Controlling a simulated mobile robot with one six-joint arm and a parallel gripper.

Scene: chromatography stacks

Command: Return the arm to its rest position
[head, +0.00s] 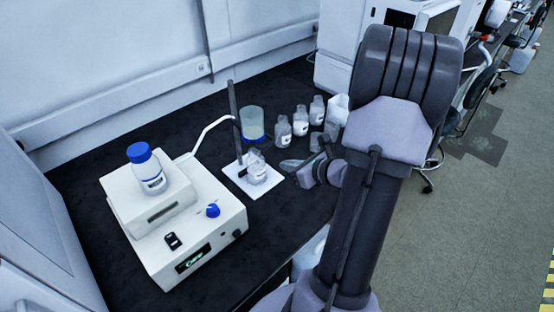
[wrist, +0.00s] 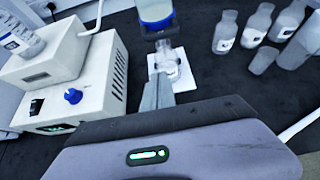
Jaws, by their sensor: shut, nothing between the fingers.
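My arm (head: 350,220) rises from the bottom of the head view and bends at a thick dark joint (head: 408,75) at upper right. My gripper (head: 308,168) is low over the right part of the black bench, partly hidden by the arm. In the wrist view my gripper (wrist: 158,88) shows as narrow grey fingers, closed together and empty. The fingers point toward a small clear flask (wrist: 168,62) on a white plate (wrist: 184,79). The flask (head: 256,168) also shows in the head view, left of the gripper and apart from it.
A cream instrument (head: 190,235) with a blue-capped bottle (head: 147,170) on it stands at left. A dark stand rod (head: 234,115) and a blue-based beaker (head: 253,122) stand behind the flask. Several clear bottles (head: 300,122) stand behind my gripper. Open floor (head: 480,220) lies to the right.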

